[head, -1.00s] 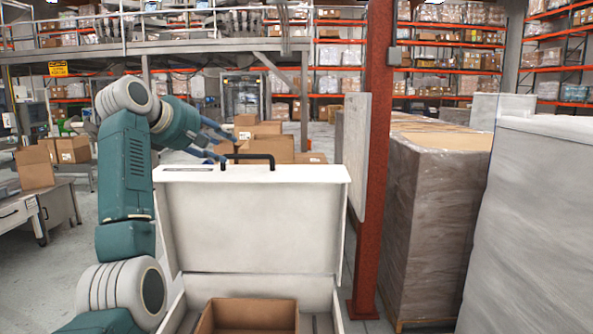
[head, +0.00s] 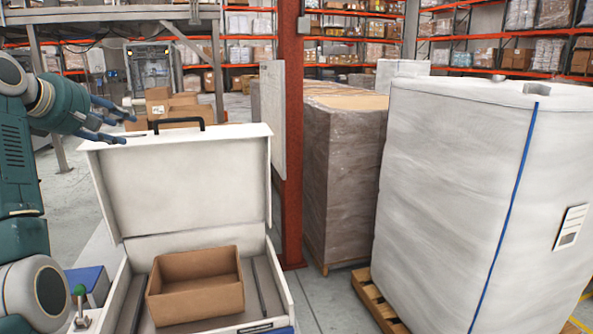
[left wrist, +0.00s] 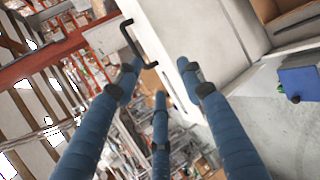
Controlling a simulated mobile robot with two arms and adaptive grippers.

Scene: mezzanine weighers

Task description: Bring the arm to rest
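My left arm (head: 18,160) stands at the left edge of the head view, partly cut off. Its gripper (head: 118,122) points right, with its blue fingers spread and nothing between them. It is beside the upper left corner of the raised white lid (head: 185,185), left of the black handle (head: 178,121). In the left wrist view the gripper (left wrist: 158,82) shows three separated fingers, with the handle (left wrist: 131,40) and lid (left wrist: 180,30) beyond them. I cannot tell whether a finger touches the lid. My right gripper is not in view.
The open white case holds an empty-looking brown box (head: 195,288). A blue box (head: 88,284) is left of the case. A red post (head: 291,140), a wrapped pallet load (head: 343,185) and a large white wrapped load (head: 460,190) stand to the right.

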